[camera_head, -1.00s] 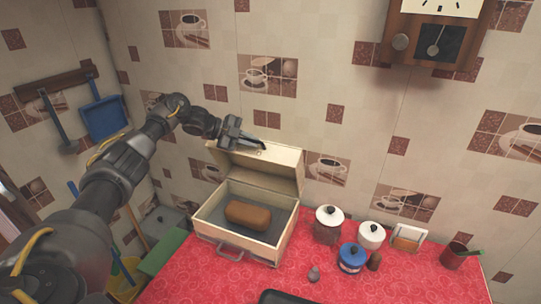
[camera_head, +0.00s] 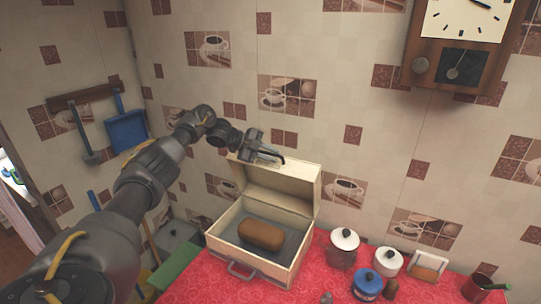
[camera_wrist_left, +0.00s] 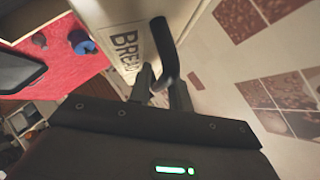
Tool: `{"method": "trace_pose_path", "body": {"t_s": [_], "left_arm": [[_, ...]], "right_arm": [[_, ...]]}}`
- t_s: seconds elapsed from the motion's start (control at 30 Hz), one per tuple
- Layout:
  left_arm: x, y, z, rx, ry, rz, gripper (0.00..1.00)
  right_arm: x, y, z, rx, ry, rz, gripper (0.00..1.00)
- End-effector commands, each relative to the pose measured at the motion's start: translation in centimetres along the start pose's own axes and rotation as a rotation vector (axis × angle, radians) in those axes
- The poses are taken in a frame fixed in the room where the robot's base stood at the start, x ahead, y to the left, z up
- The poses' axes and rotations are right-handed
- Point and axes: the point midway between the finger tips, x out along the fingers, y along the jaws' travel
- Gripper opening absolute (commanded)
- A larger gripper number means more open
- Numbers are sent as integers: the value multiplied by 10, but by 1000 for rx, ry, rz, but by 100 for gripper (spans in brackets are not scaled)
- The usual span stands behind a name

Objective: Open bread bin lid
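The cream bread bin (camera_head: 258,268) stands on the red counter, with a brown loaf (camera_head: 261,235) inside on a dark base. Its lid (camera_head: 280,184) is raised and tilted back near the wall, so the bin is open. My left gripper (camera_head: 268,158) is at the lid's top edge. In the left wrist view its fingers (camera_wrist_left: 162,92) are apart, one on each side of the dark lid handle (camera_wrist_left: 165,55), beside the printed word BREAD. I cannot tell whether they press on the handle. My right gripper is not in view.
Right of the bin stand a brown-bodied jar (camera_head: 343,250), a white jar (camera_head: 388,262), a blue jar (camera_head: 367,284) and a dark red cup (camera_head: 481,288). The tiled wall is close behind. Red counter (camera_head: 220,284) shows in front.

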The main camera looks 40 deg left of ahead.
Motion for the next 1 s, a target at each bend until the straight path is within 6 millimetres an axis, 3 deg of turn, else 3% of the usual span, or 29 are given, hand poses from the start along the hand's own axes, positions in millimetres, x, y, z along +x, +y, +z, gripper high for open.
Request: {"method": "trace_pose_path", "body": {"t_s": [0.23,0.5,0.7,1.0], "left_arm": [[-16,1,2,0,-2,-3,20],[-70,1,2,1,-2,-4,20],[-99,0,1,-1,-1,-3,20],[-109,0,1,-1,0,0,20]], "right_arm": [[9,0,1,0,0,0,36],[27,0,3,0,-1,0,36],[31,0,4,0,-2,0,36],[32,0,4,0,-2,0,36]]}}
